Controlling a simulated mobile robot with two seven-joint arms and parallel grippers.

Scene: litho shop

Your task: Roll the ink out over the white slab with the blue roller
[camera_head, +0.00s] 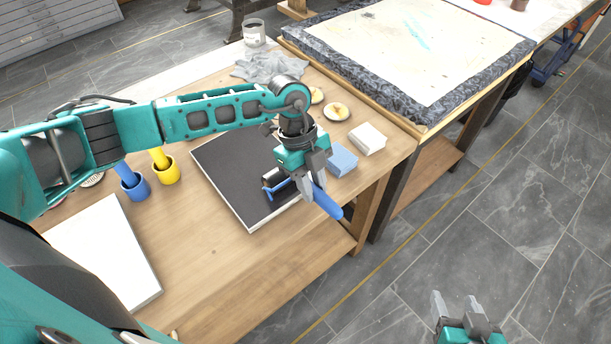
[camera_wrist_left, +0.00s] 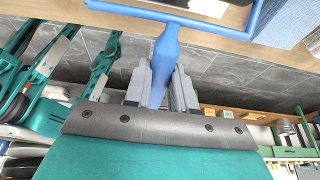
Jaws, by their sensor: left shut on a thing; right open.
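The blue roller (camera_head: 327,203) is in my left gripper (camera_head: 309,186), which is shut on its handle. Its dark drum and blue frame are over the front right part of a slab (camera_head: 252,229) with pale edges and a black top; I cannot tell whether the drum touches it. In the left wrist view the blue handle (camera_wrist_left: 166,50) stands between the fingers (camera_wrist_left: 160,88). A plain white slab or board (camera_head: 105,250) lies at the left of the bench. My right gripper (camera_head: 459,305) is open and empty over the floor at the lower right.
A blue block (camera_head: 342,160) and a white block (camera_head: 367,139) stand right of the black-topped slab. Blue (camera_head: 133,185) and yellow (camera_head: 165,170) cups stand left of it. A grey cloth (camera_head: 270,66) lies behind. The bench front (camera_head: 215,265) is clear.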

